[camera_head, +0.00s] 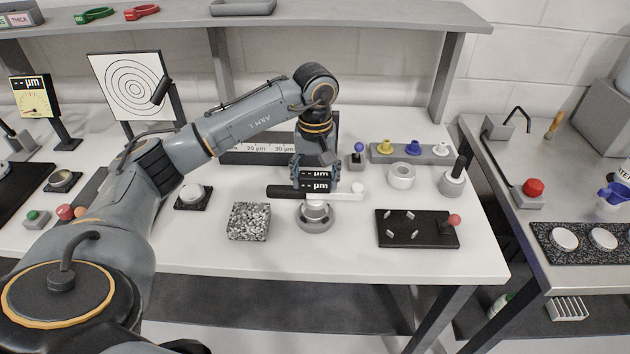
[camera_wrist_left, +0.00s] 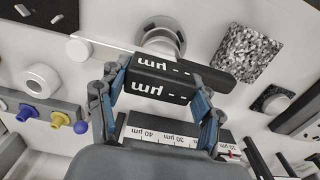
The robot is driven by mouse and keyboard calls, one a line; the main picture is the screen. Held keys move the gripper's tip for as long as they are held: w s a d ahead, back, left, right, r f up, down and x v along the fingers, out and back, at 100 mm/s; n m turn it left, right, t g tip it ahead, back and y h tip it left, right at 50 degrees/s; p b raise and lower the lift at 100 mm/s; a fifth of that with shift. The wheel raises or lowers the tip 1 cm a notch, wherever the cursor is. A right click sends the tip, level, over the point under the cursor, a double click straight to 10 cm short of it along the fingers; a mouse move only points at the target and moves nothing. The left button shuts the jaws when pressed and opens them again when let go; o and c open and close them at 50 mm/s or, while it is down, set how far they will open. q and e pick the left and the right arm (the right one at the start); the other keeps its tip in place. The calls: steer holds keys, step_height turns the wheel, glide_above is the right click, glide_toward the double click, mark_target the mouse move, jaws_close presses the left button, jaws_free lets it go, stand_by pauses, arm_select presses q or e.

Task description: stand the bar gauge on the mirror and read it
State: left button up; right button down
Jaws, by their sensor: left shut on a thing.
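The bar gauge (camera_head: 285,191) is a dark bar with display faces that show dashes and "µm". My left gripper (camera_head: 315,172) points down and is shut on its block-like upper part. The left wrist view shows the gauge (camera_wrist_left: 212,77) between the blue-padded fingers (camera_wrist_left: 159,98), its text upside down. The round, pale mirror fixture (camera_head: 314,220) stands on the table just in front of and below the gauge. The gauge partly hides the mirror (camera_wrist_left: 162,36) in the left wrist view. I cannot tell whether they touch. My right gripper is not in view.
A speckled block (camera_head: 249,221) stands left of the mirror. A black plate with clips and a red knob (camera_head: 417,228) lies to the right. Behind are a labelled strip (camera_head: 258,148), a white ring (camera_head: 402,175) and a rack of coloured knobs (camera_head: 428,153). The table front is clear.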

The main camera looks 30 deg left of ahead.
arm_select(q)
steer(key=shift+f+p, duration=0.35)
steer(key=shift+f, duration=0.65)
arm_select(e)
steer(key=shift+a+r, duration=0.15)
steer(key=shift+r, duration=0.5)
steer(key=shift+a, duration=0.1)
arm_select(q)
steer(key=shift+f, duration=0.1)
steer(key=o, duration=1.5)
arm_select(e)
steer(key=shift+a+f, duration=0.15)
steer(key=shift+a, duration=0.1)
